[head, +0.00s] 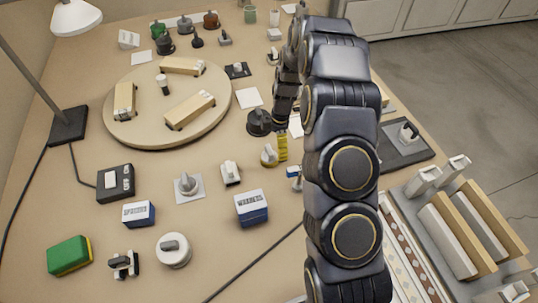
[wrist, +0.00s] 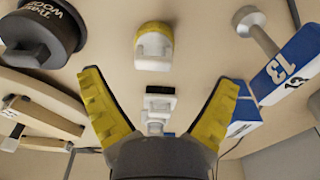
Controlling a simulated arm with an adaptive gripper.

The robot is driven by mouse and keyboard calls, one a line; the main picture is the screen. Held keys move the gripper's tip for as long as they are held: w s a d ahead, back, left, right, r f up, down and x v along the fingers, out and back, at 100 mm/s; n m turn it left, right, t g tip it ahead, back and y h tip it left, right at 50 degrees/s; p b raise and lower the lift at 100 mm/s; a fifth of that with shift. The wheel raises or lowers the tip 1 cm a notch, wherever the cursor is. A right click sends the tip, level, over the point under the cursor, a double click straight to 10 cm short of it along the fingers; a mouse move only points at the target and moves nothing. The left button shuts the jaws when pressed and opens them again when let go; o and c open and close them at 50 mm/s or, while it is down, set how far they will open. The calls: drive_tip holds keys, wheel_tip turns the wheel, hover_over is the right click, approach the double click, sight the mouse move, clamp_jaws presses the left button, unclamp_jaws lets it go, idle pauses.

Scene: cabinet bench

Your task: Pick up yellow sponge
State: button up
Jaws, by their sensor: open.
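A sponge (head: 69,256), green with a yellow layer along its side, lies flat on the bench at the lower left in the head view. I cannot make it out in the wrist view. My gripper (head: 282,147) is near the middle of the bench in the head view, far to the right of the sponge and further back. Its two yellow-padded fingers are spread wide in the wrist view (wrist: 158,82), with nothing held between them. Part of the gripper is hidden in the head view.
A round wooden board (head: 152,132) with several wooden blocks stands at the back left, near a lamp (head: 68,124). Two blue-and-white boxes (head: 138,213) (head: 252,207) and a round white knob (head: 173,251) lie right of the sponge. A dark cable crosses the front.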

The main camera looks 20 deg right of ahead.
sight(268, 156)
drive_tip(key=f, duration=0.2)
drive_tip(key=a+f, duration=0.1)
drive_tip(key=f, duration=0.3)
drive_tip(key=shift+w+a+f, duration=0.3)
drive_tip(key=shift+w+f, duration=0.05)
drive_tip(key=shift+f, duration=0.05)
drive_tip(key=c, duration=1.2)
